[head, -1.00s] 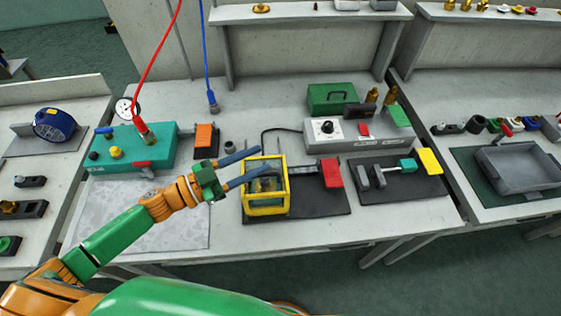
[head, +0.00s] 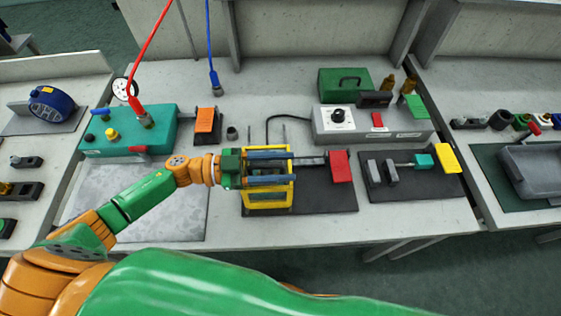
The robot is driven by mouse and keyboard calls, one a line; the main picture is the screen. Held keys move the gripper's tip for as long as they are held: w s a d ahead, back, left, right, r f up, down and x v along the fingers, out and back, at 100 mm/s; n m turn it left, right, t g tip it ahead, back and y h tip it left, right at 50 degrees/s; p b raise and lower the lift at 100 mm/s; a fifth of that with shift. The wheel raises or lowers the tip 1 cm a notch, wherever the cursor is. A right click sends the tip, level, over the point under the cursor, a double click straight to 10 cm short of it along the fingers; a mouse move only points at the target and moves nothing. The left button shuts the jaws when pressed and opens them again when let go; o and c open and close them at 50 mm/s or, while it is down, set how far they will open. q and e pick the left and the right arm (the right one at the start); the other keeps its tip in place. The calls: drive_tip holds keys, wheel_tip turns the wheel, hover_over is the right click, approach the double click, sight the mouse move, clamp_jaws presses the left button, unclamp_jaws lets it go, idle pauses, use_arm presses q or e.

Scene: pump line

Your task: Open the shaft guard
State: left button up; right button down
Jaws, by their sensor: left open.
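The shaft guard (head: 265,199) is a yellow frame with clear panes, standing on a black base plate (head: 325,197) in the middle of the bench. It looks shut. My left gripper (head: 302,166) is open, its two long blue-grey fingers lying level across the upper part of the guard and pointing right. I cannot tell whether the fingers touch the frame. The fingers hide part of the guard's top and what is inside it. A red block (head: 341,167) stands right of the guard at the end of a dark bar. My right gripper is not in view.
A grey control box (head: 370,127) with a black knob stands behind. A second black plate (head: 410,185) with a yellow-tipped clamp lies at the right.

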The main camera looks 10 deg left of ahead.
use_arm(q)
drive_tip(key=shift+w+a, duration=0.1)
clamp_jaws()
idle(1.2)
